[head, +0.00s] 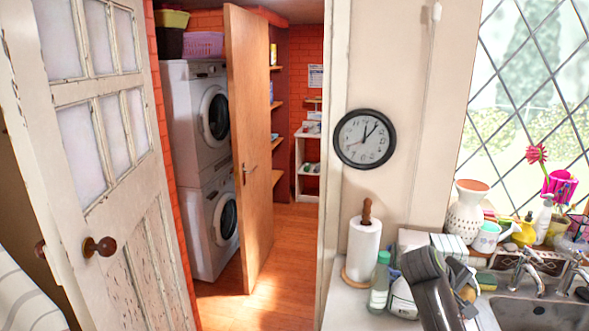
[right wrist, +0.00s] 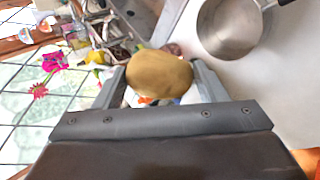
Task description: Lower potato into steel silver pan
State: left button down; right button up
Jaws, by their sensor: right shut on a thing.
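The brown potato (right wrist: 160,80) is between the two fingers of my right gripper (right wrist: 161,72), which is shut on it. The steel silver pan (right wrist: 230,30) stands on a pale surface at the top right of the right wrist view, apart from the potato. The pan's visible inside looks empty, and its top is cut off by the frame edge. In the head view my right gripper (head: 440,275) is a dark shape in front of the counter. The pan is not seen there, and I cannot make out the potato. My left gripper is out of view.
A paper towel roll (head: 364,248), a green bottle (head: 380,280) and a white bottle (head: 402,297) stand near my right gripper. A sink (head: 540,312) with taps lies to the right. A vase (head: 466,212) and other items line the window sill.

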jog(key=shift+w+d+r+m+g, duration=0.2)
jog(key=shift+d+r+m+g, duration=0.25)
jog(key=shift+d+r, duration=0.3)
jog(key=shift+f, duration=0.55)
notch_tip(320, 180, down, 4)
jog(key=shift+f, duration=0.1)
pick_arm(q)
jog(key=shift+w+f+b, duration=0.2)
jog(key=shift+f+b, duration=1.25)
jog(key=shift+b, duration=0.1)
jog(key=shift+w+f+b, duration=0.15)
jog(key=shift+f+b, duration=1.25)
jog(key=shift+b, duration=0.15)
pick_arm(e)
jog(key=shift+f, duration=2.35)
pick_arm(q)
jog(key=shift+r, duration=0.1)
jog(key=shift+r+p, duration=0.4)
jog(key=shift+p, duration=0.1)
pick_arm(e)
jog(key=shift+w+d, duration=0.15)
jog(key=shift+d, duration=0.5)
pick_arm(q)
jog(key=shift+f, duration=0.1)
pick_arm(e)
jog(key=shift+a+f, duration=0.1)
